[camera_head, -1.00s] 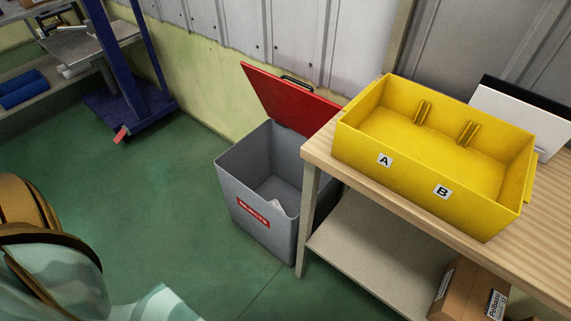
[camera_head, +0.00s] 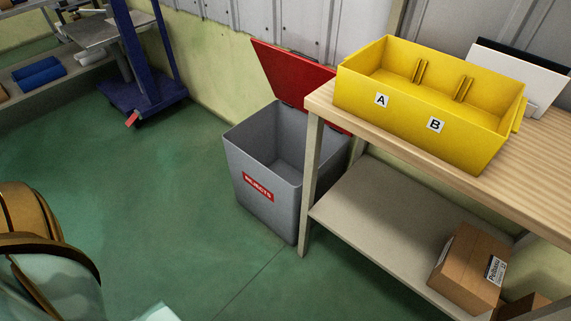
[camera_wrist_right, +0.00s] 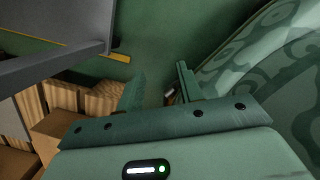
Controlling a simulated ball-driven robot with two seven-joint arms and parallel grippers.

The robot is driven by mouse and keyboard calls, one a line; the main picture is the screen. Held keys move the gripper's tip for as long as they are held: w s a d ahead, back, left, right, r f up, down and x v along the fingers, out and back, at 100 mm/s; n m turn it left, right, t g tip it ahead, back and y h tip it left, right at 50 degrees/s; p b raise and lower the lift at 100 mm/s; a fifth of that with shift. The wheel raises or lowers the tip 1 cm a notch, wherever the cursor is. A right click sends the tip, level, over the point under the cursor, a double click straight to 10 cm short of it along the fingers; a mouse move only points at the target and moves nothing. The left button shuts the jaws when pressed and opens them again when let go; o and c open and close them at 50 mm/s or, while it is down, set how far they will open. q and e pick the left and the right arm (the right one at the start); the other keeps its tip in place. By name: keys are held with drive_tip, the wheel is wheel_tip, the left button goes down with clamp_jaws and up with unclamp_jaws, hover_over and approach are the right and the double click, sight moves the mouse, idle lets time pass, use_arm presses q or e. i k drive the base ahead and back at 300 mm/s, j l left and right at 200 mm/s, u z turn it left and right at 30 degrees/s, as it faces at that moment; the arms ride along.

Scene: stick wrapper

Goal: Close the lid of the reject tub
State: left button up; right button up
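The grey reject tub (camera_head: 268,205) stands on the green floor left of the workbench in the head view, with a red "REJECTS" label on its front. Its red lid (camera_head: 290,75) is open, tilted up and back towards the wall. The bench corner hides part of the lid and the tub's right side. My right gripper (camera_wrist_right: 160,85) shows in the right wrist view with its two fingers apart and nothing seen held between them. It is not seen near the tub. My left gripper is not in view.
The wooden workbench (camera_head: 400,140) bears a yellow two-part bin (camera_head: 460,125) marked A and B. Cardboard boxes (camera_head: 468,268) sit on or near its lower shelf. A blue-framed stand (camera_head: 145,90) is at the back left. The floor before the tub is clear.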

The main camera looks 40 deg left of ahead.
sight(291, 76)
drive_tip(key=u, duration=1.05)
